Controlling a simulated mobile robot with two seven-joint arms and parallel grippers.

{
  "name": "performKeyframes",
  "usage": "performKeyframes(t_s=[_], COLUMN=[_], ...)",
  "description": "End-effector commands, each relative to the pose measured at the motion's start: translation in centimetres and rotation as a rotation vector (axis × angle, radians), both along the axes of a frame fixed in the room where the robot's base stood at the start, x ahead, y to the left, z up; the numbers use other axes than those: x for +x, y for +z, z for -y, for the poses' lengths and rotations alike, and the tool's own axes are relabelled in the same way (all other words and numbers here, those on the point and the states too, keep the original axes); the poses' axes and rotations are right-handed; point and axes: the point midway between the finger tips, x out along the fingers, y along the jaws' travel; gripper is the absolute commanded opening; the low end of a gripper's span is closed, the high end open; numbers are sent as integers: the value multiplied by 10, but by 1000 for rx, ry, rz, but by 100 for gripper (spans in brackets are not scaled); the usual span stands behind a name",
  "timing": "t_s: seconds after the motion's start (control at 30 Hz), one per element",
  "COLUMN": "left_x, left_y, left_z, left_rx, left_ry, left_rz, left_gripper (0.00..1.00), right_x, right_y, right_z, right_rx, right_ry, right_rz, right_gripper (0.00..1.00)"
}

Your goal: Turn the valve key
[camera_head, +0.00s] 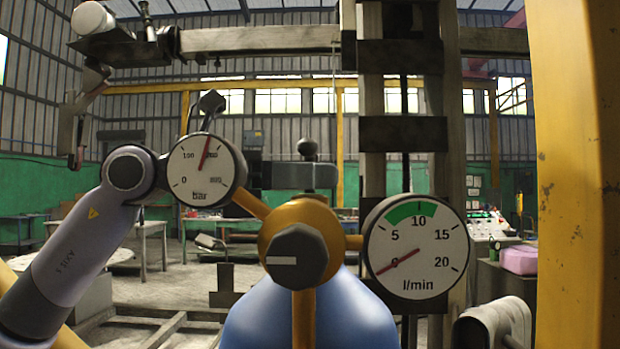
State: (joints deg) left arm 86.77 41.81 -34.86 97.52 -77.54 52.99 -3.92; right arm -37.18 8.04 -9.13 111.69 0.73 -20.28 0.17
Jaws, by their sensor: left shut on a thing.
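A blue cylinder (310,318) stands in front of me with a brass-coloured regulator (300,214) at its top. A grey bar that looks like the valve key (306,176), with a round dark top (308,148), sits above and behind the regulator. My left arm comes in from the left and passes behind the left gauge. My left gripper (258,172) is shut on the left end of the valve key; its fingers are mostly hidden by that gauge. The bar gauge (202,172) needle points nearly straight up. The l/min gauge (416,247) needle points at 0.
A dark regulator knob (297,256) with a white mark pointing left faces me. A yellow post (578,200) stands close at the right. A wooden column (372,130) and crossbeam rise behind the gauges. Tables (150,240) stand farther back left.

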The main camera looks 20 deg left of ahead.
Motion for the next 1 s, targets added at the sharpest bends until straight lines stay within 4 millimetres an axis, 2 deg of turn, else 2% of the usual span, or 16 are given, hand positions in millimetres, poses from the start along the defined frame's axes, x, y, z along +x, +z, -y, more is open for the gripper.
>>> performKeyframes(t_s=[0.17,0.2,0.23,0.57,1.0], left_x=[0,0,0,-1,-29], left_y=[0,0,0,0,-1], left_z=[0,0,0,-2,-57], left_rx=[0,0,0,-1,0], left_ry=[-1,-1,-1,-1,2], left_rz=[1,0,0,0,1], left_gripper=[0,26,35,35,35], right_x=[0,0,0,0,0], right_y=[0,0,0,-1,-21], right_z=[0,0,0,0,0], right_rx=[0,0,0,1,1], right_ry=[0,0,0,-1,-1], right_rz=[0,0,0,0,0], right_gripper=[0,0,0,0,0])
